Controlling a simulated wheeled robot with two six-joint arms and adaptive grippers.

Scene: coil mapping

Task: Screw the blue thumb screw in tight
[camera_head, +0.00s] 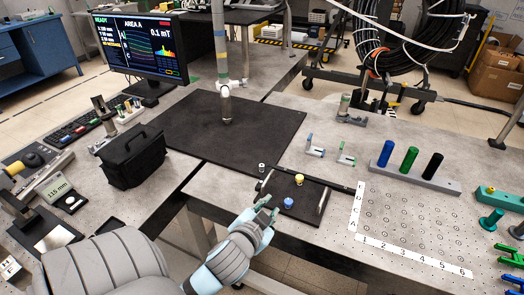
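The blue thumb screw (288,202) sits on a small dark plate (310,192) at the front edge of the table, right of centre. A yellow thumb screw (299,180) stands behind it on the same plate. My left gripper (268,203) is just left of the blue screw, at the plate's left side, and looks apart from it. Its fingers are too small to tell whether they are open or shut. How deep the blue screw sits cannot be seen. My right gripper is not in view.
A lettered and numbered hole grid (415,225) lies to the right. Behind it stands a rack (415,178) with blue, green and black cylinders. The dark mat (190,125) is mostly clear.

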